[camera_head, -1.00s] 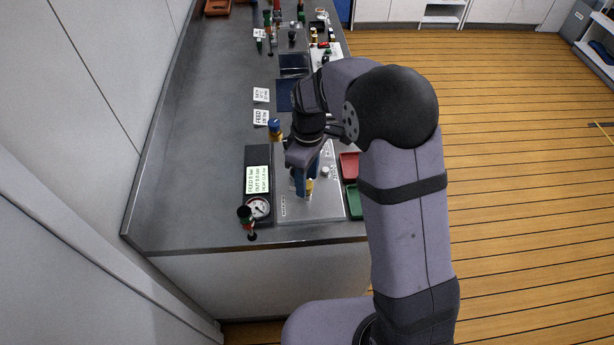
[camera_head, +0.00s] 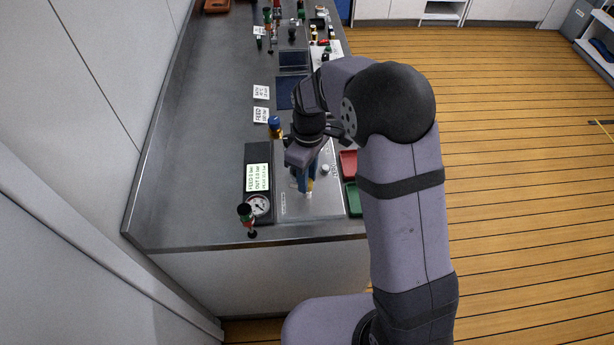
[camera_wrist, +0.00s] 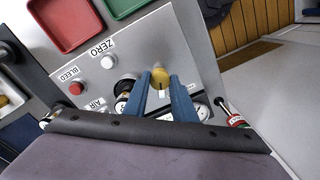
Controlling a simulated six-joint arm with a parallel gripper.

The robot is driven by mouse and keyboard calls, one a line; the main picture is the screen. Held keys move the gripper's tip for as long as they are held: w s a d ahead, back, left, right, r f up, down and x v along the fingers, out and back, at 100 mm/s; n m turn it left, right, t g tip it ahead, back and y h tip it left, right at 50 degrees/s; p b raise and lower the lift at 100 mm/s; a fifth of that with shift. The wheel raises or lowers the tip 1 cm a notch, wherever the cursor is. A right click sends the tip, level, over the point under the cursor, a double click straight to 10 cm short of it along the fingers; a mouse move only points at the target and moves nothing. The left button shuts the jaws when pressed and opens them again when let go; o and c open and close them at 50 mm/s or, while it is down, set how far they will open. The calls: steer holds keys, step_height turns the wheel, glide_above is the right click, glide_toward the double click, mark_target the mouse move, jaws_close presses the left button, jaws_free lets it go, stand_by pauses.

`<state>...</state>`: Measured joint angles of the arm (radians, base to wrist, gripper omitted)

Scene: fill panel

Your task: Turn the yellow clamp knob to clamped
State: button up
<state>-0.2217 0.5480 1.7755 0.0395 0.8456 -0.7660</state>
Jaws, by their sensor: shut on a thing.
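The yellow clamp knob (camera_wrist: 160,76) is on the grey panel (camera_wrist: 195,45), between the tips of my gripper's blue fingers in the wrist view. My gripper (camera_wrist: 161,84) is shut on the knob, one finger on each side. In the head view my gripper (camera_head: 304,184) points down at the panel (camera_head: 325,205), and only a little yellow of the knob (camera_head: 310,184) shows beside the fingers. The knob's pointer and its clamped mark cannot be made out.
A red tray (camera_head: 348,163) and a green tray (camera_head: 353,198) lie right of the panel. A pressure gauge (camera_head: 258,205) and a lit display (camera_head: 257,177) stand left. A red BLEED button (camera_wrist: 76,88) and a white ZERO knob (camera_wrist: 108,62) are close to my fingers.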

steer(key=m, duration=0.6)
steer(key=shift+r, duration=0.1)
steer(key=m, duration=0.6)
steer(key=shift+p, duration=0.3)
steer(key=shift+m, duration=0.3)
steer(key=o, duration=1)
steer(key=shift+o, duration=0.2)
steer(key=shift+d+r+b, duration=0.2)
steer(key=shift+r+b, duration=0.95)
steer(key=shift+r, duration=2.5)
